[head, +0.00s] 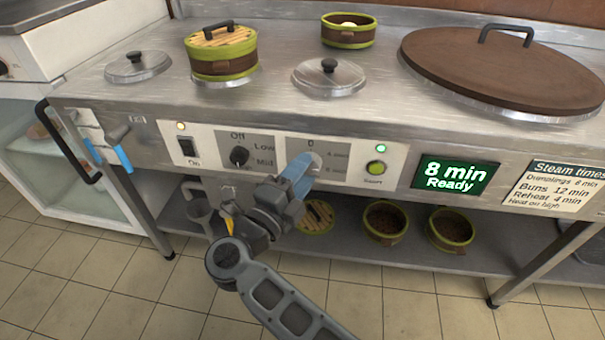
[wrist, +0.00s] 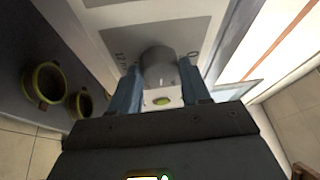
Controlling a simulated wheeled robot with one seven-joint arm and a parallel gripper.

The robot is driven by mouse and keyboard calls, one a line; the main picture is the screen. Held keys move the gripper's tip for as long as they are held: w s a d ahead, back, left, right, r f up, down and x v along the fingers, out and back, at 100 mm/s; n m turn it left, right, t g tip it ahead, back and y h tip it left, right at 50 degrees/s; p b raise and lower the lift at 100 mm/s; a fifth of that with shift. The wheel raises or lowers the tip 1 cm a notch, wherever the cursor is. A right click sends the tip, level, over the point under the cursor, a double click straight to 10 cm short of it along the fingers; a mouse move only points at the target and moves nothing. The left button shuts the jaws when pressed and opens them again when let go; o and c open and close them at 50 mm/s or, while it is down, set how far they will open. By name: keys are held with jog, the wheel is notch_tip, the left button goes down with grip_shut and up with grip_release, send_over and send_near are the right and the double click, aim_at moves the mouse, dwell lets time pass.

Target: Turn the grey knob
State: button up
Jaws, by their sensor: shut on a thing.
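The grey knob (head: 317,160) sits on the light dial panel of the steel counter's front, right of the black knob. My gripper (head: 304,165) reaches it from the front, its blue fingers covering most of the knob in the head view. In the wrist view the rounded grey knob (wrist: 158,68) lies between the two blue fingers of my gripper (wrist: 158,82), one on each side. My gripper is shut on the knob. The dial marks beside it are partly hidden, so the knob's setting cannot be read.
Left of the grey knob are a black Off/Low/Mid knob (head: 239,156) and a black switch (head: 187,148). To the right are a lit green button (head: 376,168) and a display (head: 455,176) reading "8 min Ready". Steamer baskets (head: 386,222) stand on the shelf below.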

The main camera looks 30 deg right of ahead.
jog(key=m, duration=0.1)
jog(key=m+y, duration=0.1)
jog(key=m, duration=0.2)
jog(key=shift+r+g+p, duration=0.25)
jog(key=shift+g+p, duration=0.15)
jog(key=shift+m+y, duration=0.3)
jog(key=shift+m, duration=0.1)
jog(key=o, duration=1.1)
jog(key=shift+c, duration=0.2)
jog(key=p+v, duration=0.1)
jog(key=v, duration=0.6)
jog(key=shift+s+a, duration=0.2)
jog(key=shift+a, duration=0.1)
